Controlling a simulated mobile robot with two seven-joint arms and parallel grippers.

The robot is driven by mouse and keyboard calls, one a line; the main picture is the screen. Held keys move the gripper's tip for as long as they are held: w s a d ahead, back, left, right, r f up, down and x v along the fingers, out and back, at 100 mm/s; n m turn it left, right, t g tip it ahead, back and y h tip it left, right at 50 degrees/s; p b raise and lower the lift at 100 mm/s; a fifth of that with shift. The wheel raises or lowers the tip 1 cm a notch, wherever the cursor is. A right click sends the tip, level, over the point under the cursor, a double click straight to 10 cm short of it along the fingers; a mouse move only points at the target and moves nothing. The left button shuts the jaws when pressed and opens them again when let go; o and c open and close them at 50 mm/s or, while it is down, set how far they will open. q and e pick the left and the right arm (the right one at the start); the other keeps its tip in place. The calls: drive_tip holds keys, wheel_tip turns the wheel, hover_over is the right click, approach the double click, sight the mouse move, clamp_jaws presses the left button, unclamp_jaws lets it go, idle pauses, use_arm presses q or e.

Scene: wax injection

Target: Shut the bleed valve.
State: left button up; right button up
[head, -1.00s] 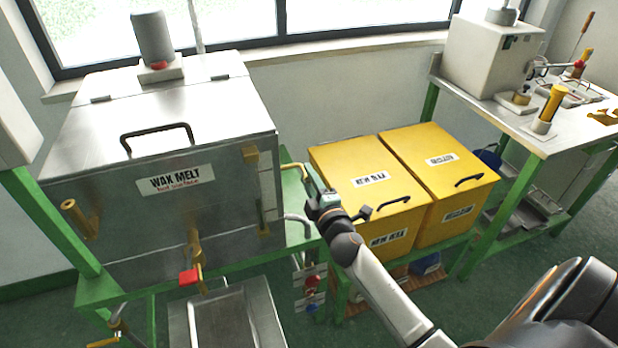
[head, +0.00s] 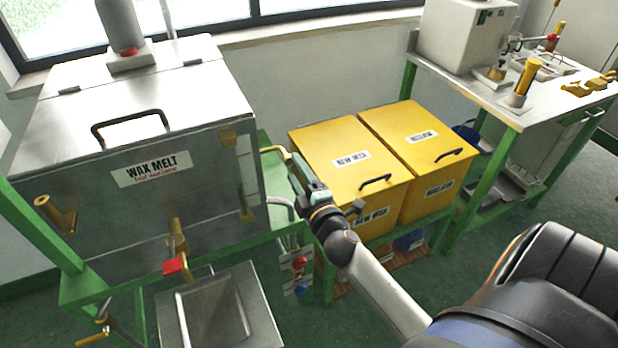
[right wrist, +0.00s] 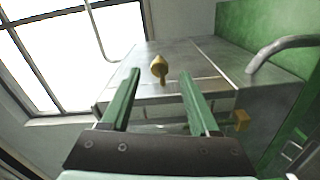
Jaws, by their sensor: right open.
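A brass fitting with a narrow stem or lever (right wrist: 159,70) shows in the right wrist view on a face of the steel tank. It may be the bleed valve, but no label confirms this. My right gripper (head: 296,172) is open beside the tank's right side in the head view. In the right wrist view its green fingers (right wrist: 160,103) are spread apart, with the brass fitting beyond them and in line with the gap. Nothing is between them. In the head view a brass curved piece (head: 276,151) juts from the tank's right side, close to the gripper. My left gripper is not in view.
The wax melt tank (head: 150,135) stands at left, with a red-handled tap (head: 176,264) above a metal tray (head: 222,312). Yellow bins (head: 345,150) stand right of my gripper. A grey bent pipe (right wrist: 283,44) is at the tank's side. Red and blue handles (head: 300,263) sit lower.

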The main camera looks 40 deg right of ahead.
drive_tip(key=b+v, duration=0.1)
drive_tip(key=v, duration=0.7)
idle(0.4)
drive_tip(key=s+a+f+m+g+y+p, duration=0.1)
drive_tip(key=s+a+f+m+g+y, duration=0.2)
drive_tip(key=s+a+f, duration=0.4)
drive_tip(key=s+a+f+m+g+y+p, duration=0.2)
drive_tip(key=s+a+f+m+g, duration=0.3)
drive_tip(key=f, duration=0.8)
drive_tip(key=s+a+m+y, duration=0.1)
drive_tip(key=a+m, duration=0.1)
drive_tip(key=m, duration=0.1)
drive_tip(key=shift+s+a+g+p, duration=0.15)
drive_tip(key=shift+s+g+p, duration=0.15)
drive_tip(key=shift+s, duration=0.1)
drive_tip(key=shift+o, duration=0.2)
drive_tip(key=shift+r, duration=0.1)
